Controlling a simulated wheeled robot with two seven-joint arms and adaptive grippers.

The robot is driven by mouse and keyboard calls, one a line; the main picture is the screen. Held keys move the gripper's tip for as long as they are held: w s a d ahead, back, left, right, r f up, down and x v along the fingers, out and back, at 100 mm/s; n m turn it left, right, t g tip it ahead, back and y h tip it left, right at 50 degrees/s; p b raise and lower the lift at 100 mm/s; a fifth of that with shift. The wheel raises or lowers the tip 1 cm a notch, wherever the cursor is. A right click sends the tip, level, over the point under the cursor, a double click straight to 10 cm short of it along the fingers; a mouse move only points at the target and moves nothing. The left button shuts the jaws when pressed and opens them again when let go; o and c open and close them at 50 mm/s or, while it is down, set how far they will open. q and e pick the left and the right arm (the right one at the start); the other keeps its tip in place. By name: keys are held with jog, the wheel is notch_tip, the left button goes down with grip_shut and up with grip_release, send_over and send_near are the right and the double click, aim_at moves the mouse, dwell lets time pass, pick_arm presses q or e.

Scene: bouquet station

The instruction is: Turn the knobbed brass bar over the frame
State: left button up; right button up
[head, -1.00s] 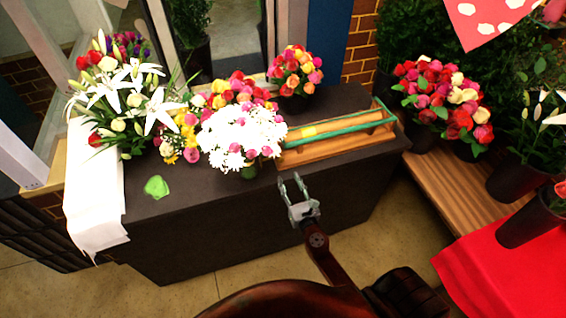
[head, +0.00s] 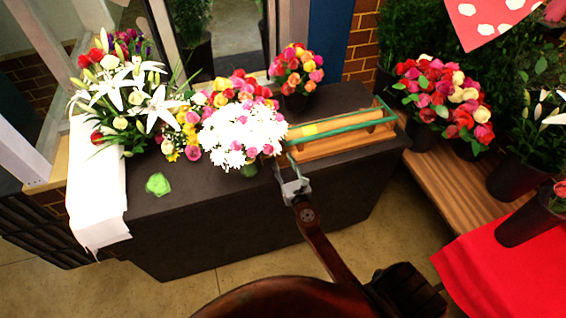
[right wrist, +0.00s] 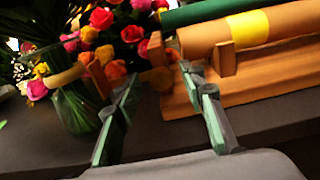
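A wooden frame (head: 345,146) holding a brown paper roll with a yellow band (head: 310,129) stands on the dark counter. A green bar (head: 345,127) runs lengthwise along it; no bar shows a clear brass colour. In the right wrist view, the frame (right wrist: 245,95), the roll (right wrist: 275,25) and a dark green cylinder (right wrist: 210,12) show at upper right. Small tan wooden pieces, perhaps a knob, show near the fingertips. My right gripper (head: 285,163) is open and empty at the frame's left front corner; its fingers (right wrist: 160,78) stand apart. My left gripper is out of view.
A vase of white flowers (head: 240,132) stands close left of my right gripper. More bouquets (head: 297,70) stand behind. A green lump (head: 158,184) and white paper (head: 98,190) lie at the counter's left. A wooden bench (head: 450,180) with flower buckets is at right.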

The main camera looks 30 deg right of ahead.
grip_shut()
dwell(0.4)
